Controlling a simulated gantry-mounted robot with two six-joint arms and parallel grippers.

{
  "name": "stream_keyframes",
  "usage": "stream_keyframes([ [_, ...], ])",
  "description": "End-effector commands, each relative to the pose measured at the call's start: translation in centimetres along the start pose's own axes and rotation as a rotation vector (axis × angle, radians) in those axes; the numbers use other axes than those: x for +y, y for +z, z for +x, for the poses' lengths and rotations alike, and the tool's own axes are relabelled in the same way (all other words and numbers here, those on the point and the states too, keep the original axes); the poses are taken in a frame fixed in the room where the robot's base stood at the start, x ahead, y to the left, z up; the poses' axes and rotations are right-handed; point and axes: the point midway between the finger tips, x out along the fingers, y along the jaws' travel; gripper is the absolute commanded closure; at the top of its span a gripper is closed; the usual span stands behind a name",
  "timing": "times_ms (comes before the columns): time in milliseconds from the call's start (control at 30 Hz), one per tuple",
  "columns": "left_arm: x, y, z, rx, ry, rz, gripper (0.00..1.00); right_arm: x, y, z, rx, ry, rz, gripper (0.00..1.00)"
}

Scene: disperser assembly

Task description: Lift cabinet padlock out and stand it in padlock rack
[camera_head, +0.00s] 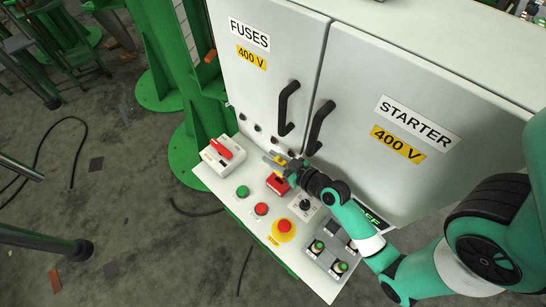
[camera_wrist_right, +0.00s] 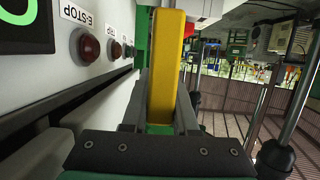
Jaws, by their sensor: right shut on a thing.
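My right gripper (camera_head: 281,162) is shut on a yellow block-shaped body, which I take to be the padlock (camera_head: 280,171). No shackle can be made out. The gripper is low in front of the cabinet doors, over the back part of the control shelf. I cannot tell whether the padlock touches anything below it. No part is clearly recognisable as the padlock rack. My left gripper is not in view.
The control shelf (camera_head: 209,178) carries a red-handled switch (camera_head: 223,149), a red block (camera_head: 277,184), a green button (camera_head: 242,191), a red button (camera_head: 261,209) and a yellow-ringed emergency stop (camera_head: 284,229). Black door handles (camera_head: 288,108) stick out behind. Indicator lamps (camera_wrist_right: 88,46) line the wall.

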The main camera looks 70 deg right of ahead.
Motion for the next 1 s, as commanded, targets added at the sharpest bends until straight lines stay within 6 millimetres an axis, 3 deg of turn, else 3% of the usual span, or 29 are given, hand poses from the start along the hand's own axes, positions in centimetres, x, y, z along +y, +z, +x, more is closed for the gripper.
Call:
stream_keyframes([
  [33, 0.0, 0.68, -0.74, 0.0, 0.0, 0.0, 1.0, 0.01, 0.95, 0.3, 0.001, 0.0, 0.0, 1.0],
  [200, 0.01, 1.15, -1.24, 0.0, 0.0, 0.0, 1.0, 0.01, 1.66, 0.52, 0.001, 0.0, 0.0, 1.0],
  [1000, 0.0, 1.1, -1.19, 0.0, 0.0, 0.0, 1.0, 0.02, 1.59, 0.51, 0.001, 0.0, 0.0, 1.0],
])
